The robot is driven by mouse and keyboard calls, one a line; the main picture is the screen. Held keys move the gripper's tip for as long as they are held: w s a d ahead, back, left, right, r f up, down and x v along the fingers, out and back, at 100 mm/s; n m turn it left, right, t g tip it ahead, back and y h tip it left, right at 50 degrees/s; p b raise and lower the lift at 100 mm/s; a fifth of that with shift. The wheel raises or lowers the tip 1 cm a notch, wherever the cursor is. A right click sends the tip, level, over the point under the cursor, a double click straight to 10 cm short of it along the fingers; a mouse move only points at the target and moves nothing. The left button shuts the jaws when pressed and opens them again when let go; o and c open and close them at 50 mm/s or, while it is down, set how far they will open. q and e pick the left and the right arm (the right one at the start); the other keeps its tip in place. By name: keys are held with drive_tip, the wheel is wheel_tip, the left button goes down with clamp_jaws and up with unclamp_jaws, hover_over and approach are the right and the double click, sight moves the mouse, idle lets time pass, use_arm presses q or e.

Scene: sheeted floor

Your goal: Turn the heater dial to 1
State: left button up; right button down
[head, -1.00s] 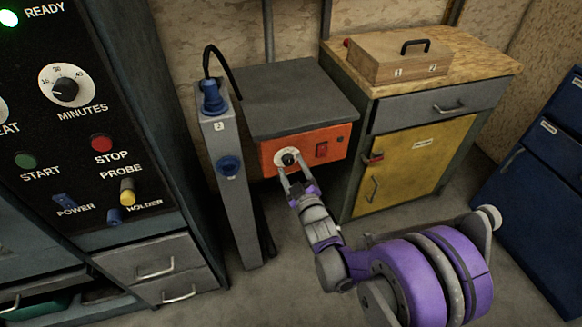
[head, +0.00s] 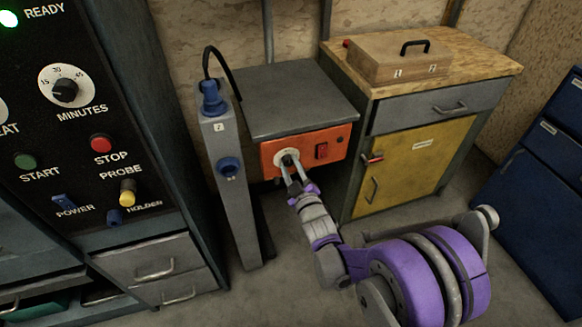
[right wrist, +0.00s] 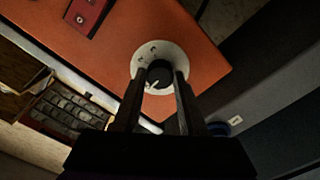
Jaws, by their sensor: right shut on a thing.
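The heater is the low unit with a grey top and an orange front panel (head: 270,158) against the back wall. Its dial, a black knob on a white round plate (head: 282,157), is at the panel's left part. In the right wrist view the black knob (right wrist: 159,75) has a white pointer line toward the lower left of its plate; the plate's marks are too small to read. My right gripper (head: 290,166) is at the dial, its fingers on either side of the knob and shut on it. It also shows in the right wrist view (right wrist: 160,88). My left gripper is out of view.
A red switch (head: 321,150) is right of the dial. A grey post with blue sockets (head: 228,195) stands close on the left. A yellow-doored cabinet (head: 420,165) carries a wooden box (head: 395,65). A black control panel (head: 80,130) fills the left side.

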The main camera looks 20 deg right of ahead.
drive_tip(key=m, duration=0.3)
drive_tip(key=shift+m, duration=2.3)
drive_tip(key=shift+c, duration=2.2)
unclamp_jaws()
drive_tip(key=s, duration=1.1)
drive_tip(key=shift+d+p, duration=0.2)
drive_tip(key=shift+p, duration=0.25)
